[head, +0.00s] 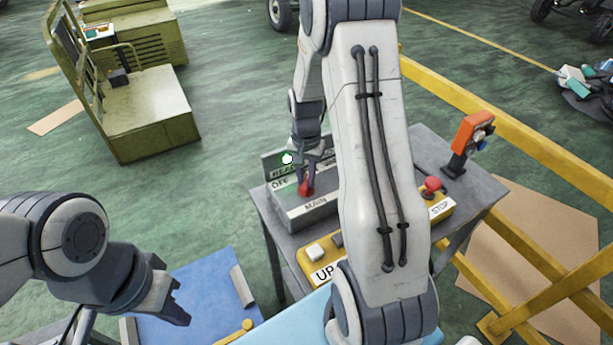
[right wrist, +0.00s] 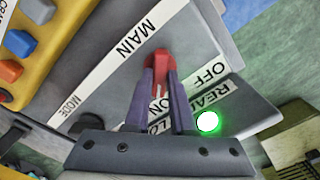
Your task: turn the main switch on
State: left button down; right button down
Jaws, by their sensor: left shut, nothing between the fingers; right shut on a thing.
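The main switch is a red lever (head: 306,187) on a grey box marked MAIN (head: 318,207). My right gripper (head: 309,168) is shut on this lever. In the right wrist view the red lever (right wrist: 160,68) sits between the two fingertips of the right gripper (right wrist: 161,85). The ON label shows between the fingers and OFF to the right of them. The fingers partly cover the lever, so its exact position is hard to tell. A green lamp (right wrist: 207,122) by the READY label is lit; it also shows in the head view (head: 287,159). My left gripper (head: 172,303) is shut and empty, away from the box.
The box stands on a grey table (head: 465,190). A yellow panel (head: 303,265) with UP and STOP labels, a red button (head: 432,187) and an orange pendant (head: 472,135) are close by. Yellow rails (head: 480,85) run behind. My right arm hides part of the table.

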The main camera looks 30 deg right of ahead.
aim_at(306, 181)
jog(key=shift+w, duration=0.1)
jog(key=c, duration=0.8)
grip_release()
jog(key=shift+o, duration=0.2)
notch_tip(306, 181, up, 11)
jog(key=b, duration=0.1)
jog(key=shift+f+b, duration=0.2)
jog(key=shift+b, duration=0.2)
